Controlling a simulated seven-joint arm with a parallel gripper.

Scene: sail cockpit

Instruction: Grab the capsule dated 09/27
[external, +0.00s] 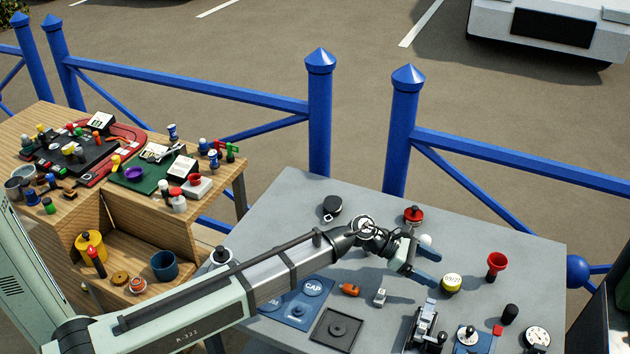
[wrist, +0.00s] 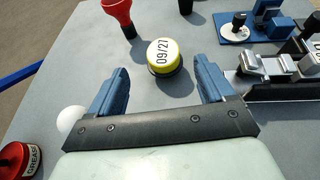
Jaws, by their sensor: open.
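The capsule dated 09/27 (external: 451,283) is a short yellow cylinder with a white top. It stands upright on the grey table (external: 280,215). In the wrist view the capsule (wrist: 163,56) shows its black "09/27" label, and it sits just beyond and between my blue fingertips. My gripper (external: 425,268) is open and empty, to the left of the capsule in the external view. In the wrist view my gripper's two fingers (wrist: 160,82) are spread wider than the capsule. No contact with the capsule is visible.
A red funnel-like piece (external: 496,262) stands right of the capsule. A red grease tin (wrist: 20,160) and a white ball (wrist: 72,119) lie left of my gripper. A metal device (external: 425,328) stands in front. Blue railings (external: 500,160) run behind the table.

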